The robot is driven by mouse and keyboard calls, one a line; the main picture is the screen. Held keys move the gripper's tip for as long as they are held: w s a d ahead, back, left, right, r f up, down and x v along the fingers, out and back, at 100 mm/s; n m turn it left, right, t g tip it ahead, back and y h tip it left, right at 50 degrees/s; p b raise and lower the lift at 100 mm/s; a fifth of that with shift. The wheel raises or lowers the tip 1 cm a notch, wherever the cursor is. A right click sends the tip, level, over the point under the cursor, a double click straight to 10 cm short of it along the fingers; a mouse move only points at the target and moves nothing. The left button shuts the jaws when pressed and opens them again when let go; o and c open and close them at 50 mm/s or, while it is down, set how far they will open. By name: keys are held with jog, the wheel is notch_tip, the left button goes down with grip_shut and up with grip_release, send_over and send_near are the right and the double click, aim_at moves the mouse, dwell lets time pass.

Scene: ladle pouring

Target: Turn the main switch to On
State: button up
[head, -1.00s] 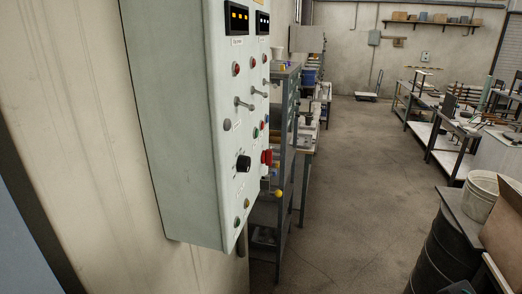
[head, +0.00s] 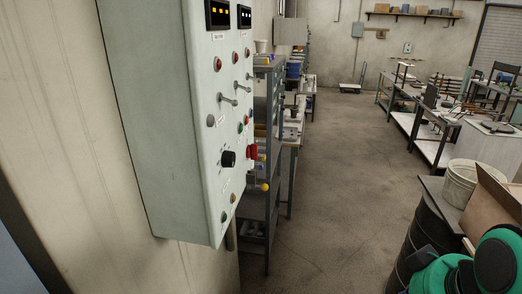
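A pale grey-green control panel (head: 158,120) hangs on the wall at the left of the head view, seen at a steep angle. A black rotary knob (head: 228,158) sits low on its front face, and a red knob (head: 252,152) sits just right of it. I cannot tell which is the main switch, and the labels are too small to read. Two metal toggle levers (head: 228,100) stick out above them. My gripper is not in view; green and black links of my arm show at the lower right.
A metal shelf rack (head: 268,150) stands just behind the panel. A black barrel (head: 425,235), a white bucket (head: 461,182) and a cardboard box (head: 492,205) are at the right. Workbenches (head: 432,150) stand beyond. The middle floor (head: 345,170) is clear.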

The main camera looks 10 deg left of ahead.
aim_at(253, 152)
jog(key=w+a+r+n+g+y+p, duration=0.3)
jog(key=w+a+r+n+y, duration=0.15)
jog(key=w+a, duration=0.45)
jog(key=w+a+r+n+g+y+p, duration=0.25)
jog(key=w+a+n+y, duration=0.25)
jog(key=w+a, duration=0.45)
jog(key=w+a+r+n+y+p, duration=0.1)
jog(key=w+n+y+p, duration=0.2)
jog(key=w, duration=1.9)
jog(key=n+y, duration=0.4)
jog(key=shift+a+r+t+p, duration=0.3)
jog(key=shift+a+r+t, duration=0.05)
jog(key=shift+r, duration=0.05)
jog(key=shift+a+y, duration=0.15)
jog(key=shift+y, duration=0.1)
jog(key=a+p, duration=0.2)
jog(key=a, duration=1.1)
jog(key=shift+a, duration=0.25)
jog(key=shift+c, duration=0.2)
